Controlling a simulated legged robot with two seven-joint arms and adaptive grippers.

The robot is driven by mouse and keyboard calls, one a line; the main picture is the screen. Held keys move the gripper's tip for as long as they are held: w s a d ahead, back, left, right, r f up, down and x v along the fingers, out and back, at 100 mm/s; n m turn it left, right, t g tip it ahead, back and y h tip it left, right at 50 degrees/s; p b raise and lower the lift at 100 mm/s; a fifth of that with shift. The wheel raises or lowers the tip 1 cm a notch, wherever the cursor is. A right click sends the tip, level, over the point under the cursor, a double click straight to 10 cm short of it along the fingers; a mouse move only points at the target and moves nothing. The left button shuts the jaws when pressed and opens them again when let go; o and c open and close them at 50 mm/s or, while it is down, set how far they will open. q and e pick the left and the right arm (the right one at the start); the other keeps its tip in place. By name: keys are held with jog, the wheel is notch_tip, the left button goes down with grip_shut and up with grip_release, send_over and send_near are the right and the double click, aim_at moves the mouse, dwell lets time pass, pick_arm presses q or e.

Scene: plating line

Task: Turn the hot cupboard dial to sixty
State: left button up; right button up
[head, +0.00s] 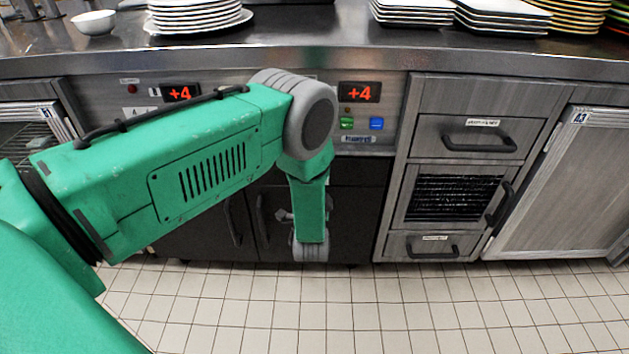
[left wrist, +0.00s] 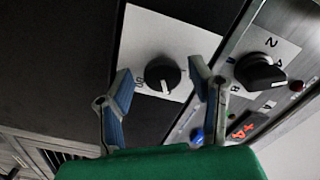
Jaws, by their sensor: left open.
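In the left wrist view, a black round dial (left wrist: 163,75) sits on a white plate (left wrist: 148,31) fixed to a dark front. Its white pointer line faces down in the picture. Marks beside it are only partly legible. My left gripper (left wrist: 160,68) is open, its two fingers on either side of the dial in the picture, and nothing is held. I cannot tell whether they touch the dial. In the head view my left arm covers the dial, and the gripper is mostly hidden behind it. The dark cupboard (head: 355,215) stands below the control panel. My right gripper is not in view.
A second black dial (left wrist: 260,72) on a numbered plate is close beside the right finger. Green and blue buttons (head: 376,124) sit below. Stacked plates (head: 198,14) stand on the counter. A drawer unit (head: 455,165) is to the right; the tiled floor is clear.

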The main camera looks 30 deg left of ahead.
pick_arm(q)
jog(key=v, duration=1.2)
jog(key=shift+f, duration=0.15)
